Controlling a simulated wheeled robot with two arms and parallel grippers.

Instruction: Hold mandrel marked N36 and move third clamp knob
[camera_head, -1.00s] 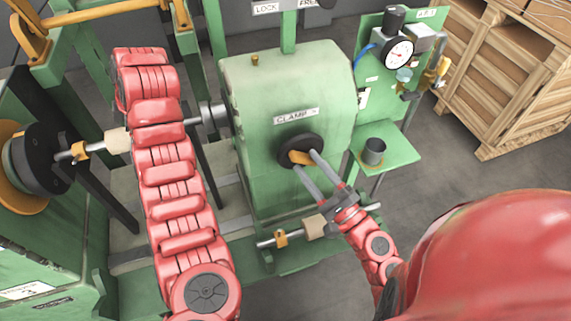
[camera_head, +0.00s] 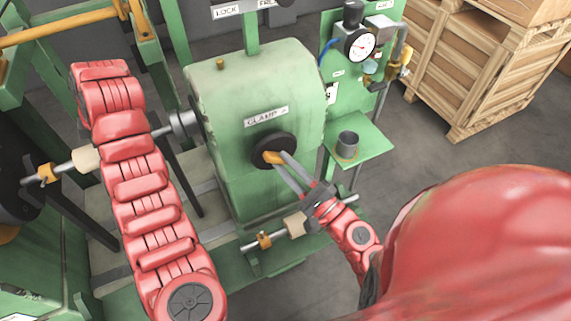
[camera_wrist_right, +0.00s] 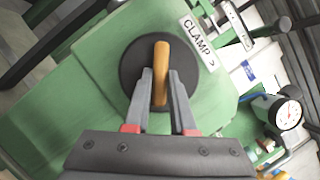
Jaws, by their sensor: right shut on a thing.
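The clamp knob is a black disc (camera_head: 262,152) with an orange bar handle (camera_wrist_right: 161,72), on a green housing (camera_head: 230,100) under a "CLAMP" label. My right gripper (camera_head: 277,161) is shut on the orange handle; in the right wrist view its grey fingers (camera_wrist_right: 161,92) lie on either side of the bar, which stands nearly upright there. A mandrel rod (camera_head: 60,168) with a pale wooden block (camera_head: 86,158) runs behind my left arm toward the housing. A second rod with a block (camera_head: 295,224) lies lower, below the housing. No N36 mark is readable. My left gripper is hidden.
A green panel with a gauge (camera_head: 360,43) and a shelf (camera_head: 370,148) holding a grey cup (camera_head: 347,145) stands right of the housing. A wooden crate (camera_head: 465,75) is at the upper right. Grey floor is open between the shelf and crate.

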